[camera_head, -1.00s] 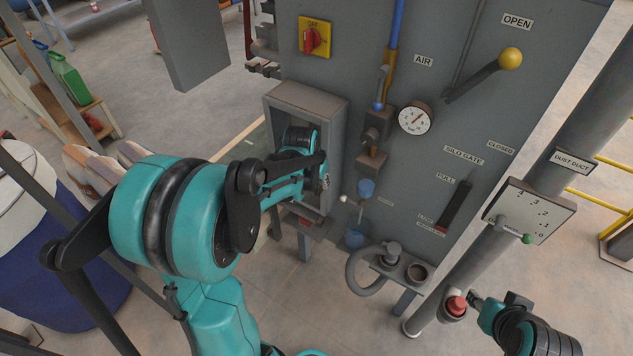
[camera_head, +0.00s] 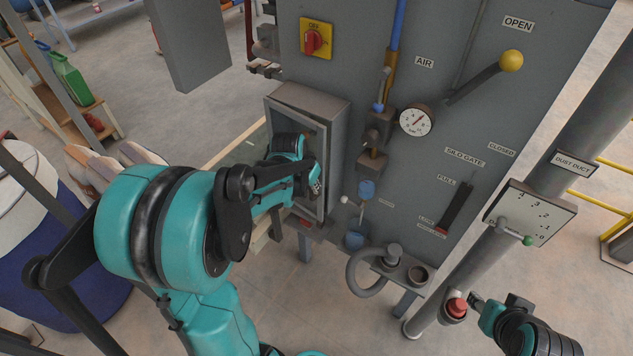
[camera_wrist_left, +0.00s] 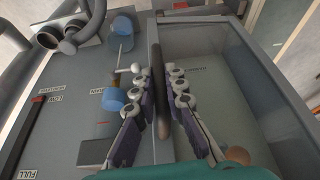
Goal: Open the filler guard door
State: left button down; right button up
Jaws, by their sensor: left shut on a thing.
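The filler guard door (camera_head: 322,142) is a grey-framed, clear-panelled door on the box at the machine's left front. It also shows in the left wrist view (camera_wrist_left: 222,38), with its clear panel right of the handle. My left gripper (camera_head: 316,184) is at the door's right edge. In the left wrist view its fingers (camera_wrist_left: 168,92) are closed around the dark upright handle bar (camera_wrist_left: 158,60). The arm partly hides the door in the head view, and I cannot tell surely whether it stands ajar. My right gripper (camera_head: 474,300) is beside a red button, its jaw state unclear.
The red button (camera_head: 457,306) sits on a post at lower right. A blue-capped valve (camera_head: 366,188) and a grey hose (camera_head: 356,274) are close right of the door. A blue drum (camera_head: 60,250) stands at left. Open floor lies below the machine.

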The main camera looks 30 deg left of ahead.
pick_arm(q)
jog(key=s+a+m+h, duration=0.1)
jog(key=s+a+m, duration=0.3)
jog(key=s+a, duration=0.2)
jog(key=s+a+m+g+h, duration=0.1)
jog(key=s+a+m, duration=0.2)
jog(key=s+a, duration=0.3)
jog(key=shift+s+a+m+h+b, duration=0.3)
jog(key=shift+a+m+h+b, duration=0.15)
jog(key=shift+a, duration=2.3)
jog(key=c, duration=1.6)
grip_release()
jog(key=shift+w, duration=0.1)
jog(key=shift+o, duration=0.2)
jog(key=v, duration=1.2)
jog(key=shift+d, duration=0.1)
